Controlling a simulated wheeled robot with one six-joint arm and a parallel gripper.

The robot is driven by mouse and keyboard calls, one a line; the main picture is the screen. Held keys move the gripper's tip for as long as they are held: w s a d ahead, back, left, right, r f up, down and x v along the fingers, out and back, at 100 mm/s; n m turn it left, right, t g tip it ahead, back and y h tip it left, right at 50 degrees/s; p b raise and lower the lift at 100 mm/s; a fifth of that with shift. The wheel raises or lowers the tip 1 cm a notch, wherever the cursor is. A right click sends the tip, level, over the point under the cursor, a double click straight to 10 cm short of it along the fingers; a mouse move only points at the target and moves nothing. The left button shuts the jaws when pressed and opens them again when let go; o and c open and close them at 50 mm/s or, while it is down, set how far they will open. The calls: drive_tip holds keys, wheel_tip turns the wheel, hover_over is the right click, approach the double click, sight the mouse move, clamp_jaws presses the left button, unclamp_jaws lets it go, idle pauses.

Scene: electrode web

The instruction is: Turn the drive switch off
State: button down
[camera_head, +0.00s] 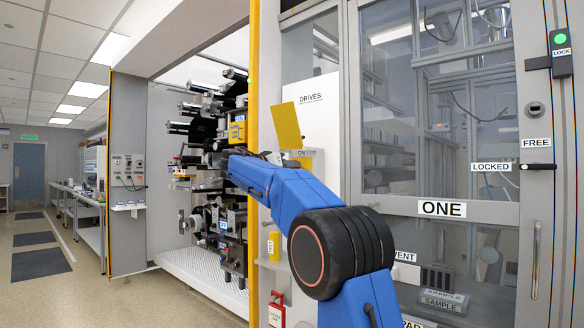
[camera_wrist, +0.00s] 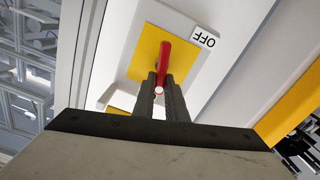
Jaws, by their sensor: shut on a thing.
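The drive switch has a red handle (camera_wrist: 163,58) on a yellow plate (camera_wrist: 147,50), seen close in the wrist view. An OFF label (camera_wrist: 204,39), upside down in this view, sits at the plate's upper right corner. The fingers of my gripper (camera_wrist: 164,82) are shut on the red handle. My blue arm hides the handle and most of my gripper there.
A glazed cabinet with door label ONE (camera_head: 442,208) stands to the right. A yellow post (camera_head: 253,200) rises left of the panel, with rollers and machinery (camera_head: 222,215) beyond it. Open floor (camera_head: 130,290) and benches lie at the far left.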

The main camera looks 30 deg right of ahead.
drive_tip(key=shift+w+a+f+n, duration=0.1)
drive_tip(key=shift+w+f+n, duration=0.2)
drive_tip(key=shift+n, duration=2.15)
drive_tip(key=shift+w+a+f+n, duration=0.1)
drive_tip(key=shift+w+f+n, duration=0.2)
drive_tip(key=shift+n, duration=2.2)
drive_tip(key=shift+w+a+f+n, duration=0.15)
drive_tip(key=shift+f+n, duration=0.25)
drive_tip(key=shift+n, duration=2.05)
drive_tip(key=c, duration=1.8)
unclamp_jaws()
drive_tip(key=v, duration=1.7)
drive_tip(key=shift+a, duration=0.15)
